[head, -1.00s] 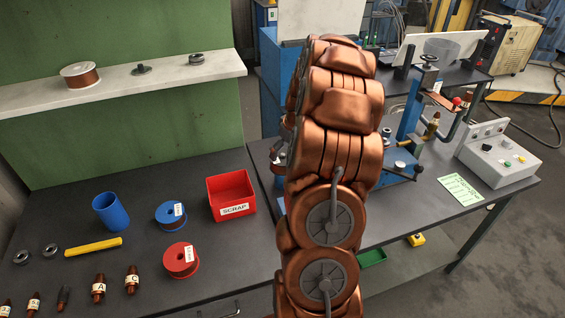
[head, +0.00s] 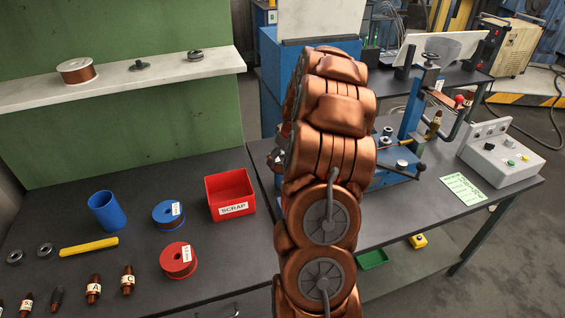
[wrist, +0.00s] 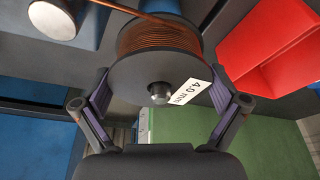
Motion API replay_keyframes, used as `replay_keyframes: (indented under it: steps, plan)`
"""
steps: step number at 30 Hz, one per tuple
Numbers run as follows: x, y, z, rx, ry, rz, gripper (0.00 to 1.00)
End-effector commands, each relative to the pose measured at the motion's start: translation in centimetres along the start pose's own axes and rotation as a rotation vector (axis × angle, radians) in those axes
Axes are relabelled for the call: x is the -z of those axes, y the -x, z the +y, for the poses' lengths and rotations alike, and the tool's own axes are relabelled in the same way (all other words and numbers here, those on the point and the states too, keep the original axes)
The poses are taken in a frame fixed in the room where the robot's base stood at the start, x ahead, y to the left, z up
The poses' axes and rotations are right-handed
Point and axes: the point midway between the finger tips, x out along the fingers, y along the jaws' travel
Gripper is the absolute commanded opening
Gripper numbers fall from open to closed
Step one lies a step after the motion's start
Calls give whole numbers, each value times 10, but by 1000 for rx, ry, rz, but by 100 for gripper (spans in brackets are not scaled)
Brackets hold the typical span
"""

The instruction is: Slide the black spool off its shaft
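The black spool (wrist: 128,80), wound with copper wire and labelled 4.0 mm, sits in the middle of the wrist view. The shaft's round metal end (wrist: 159,93) sticks out through the centre of its flange. My gripper (wrist: 162,98) straddles the spool, one purple-padded finger at each side of the flange. The pads lie right at the flange's edges; whether they press on it I cannot tell. In the head view my arm hides the gripper and the black spool.
A copper strand (wrist: 150,16) runs from the spool past a silver cylinder (wrist: 54,19). The red scrap bin (head: 230,193) stands on the left bench; a red bin is close to the spool's right in the wrist view (wrist: 270,50). Blue (head: 168,215) and red (head: 178,260) spools lie left of it.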

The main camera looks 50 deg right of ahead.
Motion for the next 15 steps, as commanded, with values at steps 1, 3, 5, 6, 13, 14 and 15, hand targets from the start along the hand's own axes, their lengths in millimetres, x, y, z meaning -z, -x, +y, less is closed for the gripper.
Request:
replay_keyframes:
  steps: [1, 3, 5, 6, 13, 14, 15]
  plan:
    - [0, 0, 0, 0, 0, 0, 88]
    - [0, 0, 0, 0, 0, 0, 80]
    - [0, 0, 0, 0, 0, 0, 74]
    - [0, 0, 0, 0, 0, 0, 70]
    - [0, 1, 0, 0, 0, 0, 60]
    - [0, 1, 0, 0, 0, 1, 60]
    - [1, 2, 0, 0, 0, 1, 60]
